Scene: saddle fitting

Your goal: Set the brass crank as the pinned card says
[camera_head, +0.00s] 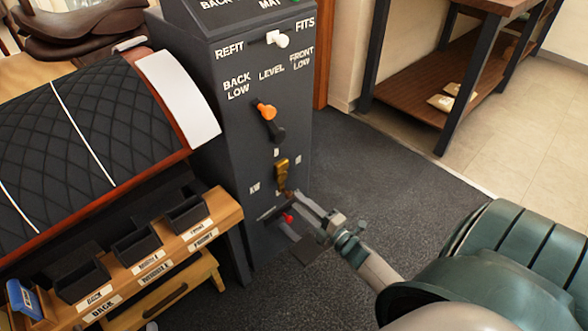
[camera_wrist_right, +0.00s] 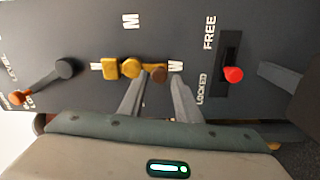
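The brass crank (camera_head: 282,168) is on the dark cabinet's front, below the orange-tipped lever. It also shows in the right wrist view (camera_wrist_right: 130,68), its arm extending to a brown knob (camera_wrist_right: 158,75) beside a letter that looks like W. My right gripper (camera_head: 290,202) is at the crank's lower end. In the right wrist view its two fingers (camera_wrist_right: 160,82) stand apart on either side of the knob; contact is unclear. My left gripper is not in view. I cannot make out a pinned card with readable text.
Near the crank are a red-tipped FREE/LOCKED slider (camera_wrist_right: 232,74) and the orange-tipped lever (camera_head: 267,112). A white-knobbed REFIT/FITS switch (camera_head: 278,39) is above. A quilted black saddle panel (camera_head: 85,130) and a wooden rack of labelled bins (camera_head: 150,262) stand left. Floor to the right is clear.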

